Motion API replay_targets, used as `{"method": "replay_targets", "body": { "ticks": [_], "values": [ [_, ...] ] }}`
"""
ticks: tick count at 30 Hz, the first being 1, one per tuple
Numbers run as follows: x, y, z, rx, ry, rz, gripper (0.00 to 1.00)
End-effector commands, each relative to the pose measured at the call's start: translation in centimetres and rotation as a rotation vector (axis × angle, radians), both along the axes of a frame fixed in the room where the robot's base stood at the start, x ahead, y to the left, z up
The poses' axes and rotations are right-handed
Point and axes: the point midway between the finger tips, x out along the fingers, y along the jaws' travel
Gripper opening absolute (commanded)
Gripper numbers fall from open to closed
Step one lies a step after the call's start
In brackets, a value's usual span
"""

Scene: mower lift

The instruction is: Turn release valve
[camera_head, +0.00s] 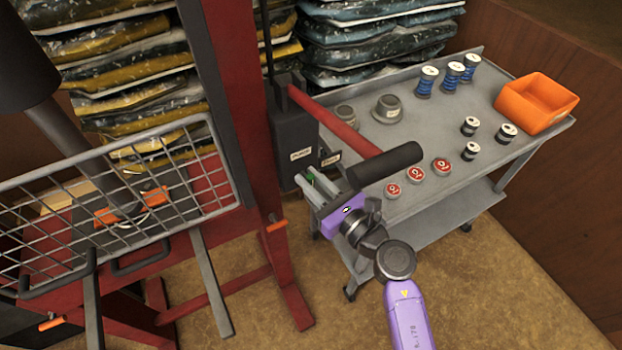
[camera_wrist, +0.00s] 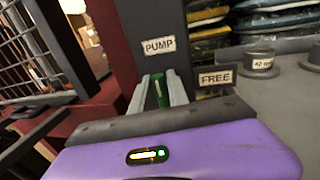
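The release valve shows as a small green handle (camera_wrist: 158,88) on the dark pump housing (camera_head: 291,135), by the PUMP and FREE labels. The green handle also shows in the head view (camera_head: 311,174). My gripper (camera_wrist: 160,95) reaches to it from the front, its two pale fingers apart with the green handle between them. Whether the fingers press on the handle or only stand around it is not clear. The handle's lower part is hidden by the fingers and the purple gripper body.
A red lever with a black grip (camera_head: 385,167) extends right over my gripper. A grey cart (camera_head: 440,118) with weights, spools and an orange bin (camera_head: 536,104) stands to the right. A wire basket (camera_head: 130,200) and the red lift frame (camera_head: 240,130) are left.

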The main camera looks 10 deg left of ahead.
Motion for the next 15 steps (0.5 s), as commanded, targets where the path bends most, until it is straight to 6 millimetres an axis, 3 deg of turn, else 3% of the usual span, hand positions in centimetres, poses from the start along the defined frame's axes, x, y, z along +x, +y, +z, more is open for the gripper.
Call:
{"method": "replay_targets", "body": {
  "ticks": [3, 15],
  "values": [
    [-0.01, -0.02, 0.0, 0.0, 0.0, 0.0, 0.0],
    [0.02, -0.09, -0.04, 0.033, 0.022, 0.0, 0.0]
  ]
}}
